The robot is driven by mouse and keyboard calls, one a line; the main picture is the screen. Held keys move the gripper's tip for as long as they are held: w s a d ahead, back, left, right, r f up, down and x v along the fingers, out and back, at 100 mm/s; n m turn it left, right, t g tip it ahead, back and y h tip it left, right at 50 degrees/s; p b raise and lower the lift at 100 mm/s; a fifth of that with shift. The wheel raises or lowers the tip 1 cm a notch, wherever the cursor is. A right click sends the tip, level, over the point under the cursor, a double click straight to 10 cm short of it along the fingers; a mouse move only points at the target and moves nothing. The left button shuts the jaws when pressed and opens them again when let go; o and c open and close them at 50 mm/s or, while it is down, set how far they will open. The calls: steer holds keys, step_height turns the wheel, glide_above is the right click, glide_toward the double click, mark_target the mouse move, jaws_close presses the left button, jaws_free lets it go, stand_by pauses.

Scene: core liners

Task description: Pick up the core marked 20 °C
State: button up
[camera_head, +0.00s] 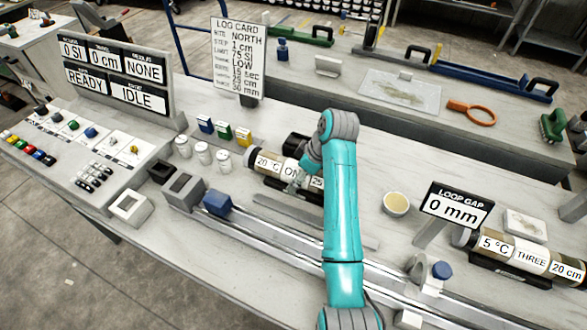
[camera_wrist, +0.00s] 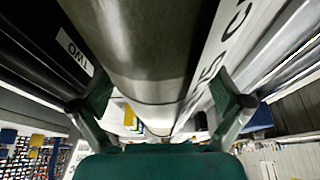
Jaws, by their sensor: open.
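The core marked 20 °C (camera_head: 268,163) is a dark and pale cylinder lying in the middle of the bench. In the wrist view, a grey cylinder (camera_wrist: 150,45) with a white lettered strip runs between the two spread fingers of my gripper (camera_wrist: 160,105). The fingers stand on both sides of it, open. I cannot tell whether they touch it.
Another core (camera_head: 530,259), marked 5 °C, THREE and 20 cm, lies at the right. A small bowl (camera_head: 396,204) and the LOOP GAP sign (camera_head: 456,208) stand right of my arm. White jars (camera_head: 203,153) stand left of the 20 °C core. Metal rails (camera_head: 270,238) run in front.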

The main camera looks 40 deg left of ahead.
steer(key=shift+f, duration=0.2)
steer(key=shift+a, duration=0.1)
steer(key=c, duration=1.6)
steer(key=shift+r, duration=0.15)
steer(key=c, duration=0.3)
steer(key=shift+r, duration=0.1)
